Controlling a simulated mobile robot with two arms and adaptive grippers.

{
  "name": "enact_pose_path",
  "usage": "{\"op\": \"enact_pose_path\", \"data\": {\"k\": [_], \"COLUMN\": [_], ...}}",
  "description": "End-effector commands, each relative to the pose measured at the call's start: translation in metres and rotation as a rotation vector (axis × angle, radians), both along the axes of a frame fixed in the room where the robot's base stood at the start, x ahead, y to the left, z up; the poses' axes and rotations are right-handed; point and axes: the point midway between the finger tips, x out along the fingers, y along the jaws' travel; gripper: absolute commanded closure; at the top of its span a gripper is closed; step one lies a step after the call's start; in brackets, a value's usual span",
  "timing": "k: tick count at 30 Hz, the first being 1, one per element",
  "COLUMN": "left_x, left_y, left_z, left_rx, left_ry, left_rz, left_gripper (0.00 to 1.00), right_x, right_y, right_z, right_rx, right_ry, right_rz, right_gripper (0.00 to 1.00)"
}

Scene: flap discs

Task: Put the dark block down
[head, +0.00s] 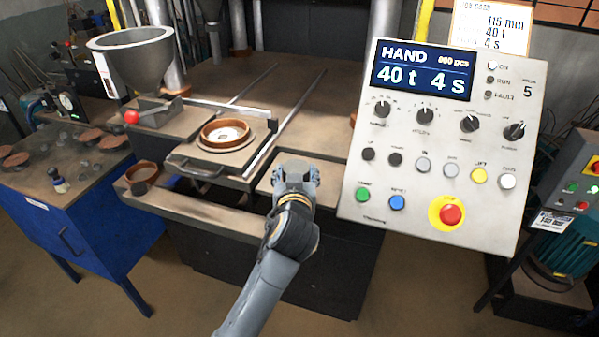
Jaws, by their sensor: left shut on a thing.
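My left gripper (293,170) is over the right part of the press table's front ledge (325,183), left of the control panel. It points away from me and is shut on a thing. I take this to be the dark block, but the gripper's own body hides it and the fingertips. I cannot tell whether the block touches the ledge. My right gripper is not in view.
A control panel (440,140) stands close on the right. A sliding plate with a brown ring (226,133) lies left of the gripper. A grey hopper (131,50), a small brown cup (142,172) and a blue workbench (75,225) are further left.

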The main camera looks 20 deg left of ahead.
Motion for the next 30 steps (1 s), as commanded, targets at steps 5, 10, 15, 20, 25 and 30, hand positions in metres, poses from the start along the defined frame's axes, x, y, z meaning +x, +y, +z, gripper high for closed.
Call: {"op": "enact_pose_path", "data": {"k": [5, 10, 15, 20, 25, 30], "left_x": [0.057, 0.073, 0.074, 0.074, 0.073, 0.073], "left_y": [0.002, 0.002, 0.002, 0.002, 0.002, 0.002], "left_z": [0.041, 0.046, 0.014, -0.006, -0.026, -0.045], "left_rx": [-0.002, 0.002, 0.003, 0.001, 0.001, 0.002], "left_ry": [-0.007, 0.001, 0.005, 0.000, 0.003, 0.000], "left_rz": [-0.069, -0.094, -0.097, -0.097, -0.097, -0.096], "left_gripper": [0.83, 0.83, 0.83, 0.83, 0.83, 0.83], "right_x": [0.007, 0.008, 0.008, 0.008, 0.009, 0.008], "right_y": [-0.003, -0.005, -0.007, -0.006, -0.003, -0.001], "right_z": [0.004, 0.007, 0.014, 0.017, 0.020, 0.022], "right_rx": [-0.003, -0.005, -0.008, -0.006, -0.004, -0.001], "right_ry": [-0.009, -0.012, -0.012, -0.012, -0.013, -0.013], "right_rz": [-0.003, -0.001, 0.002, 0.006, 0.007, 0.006], "right_gripper": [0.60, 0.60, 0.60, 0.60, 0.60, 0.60]}}
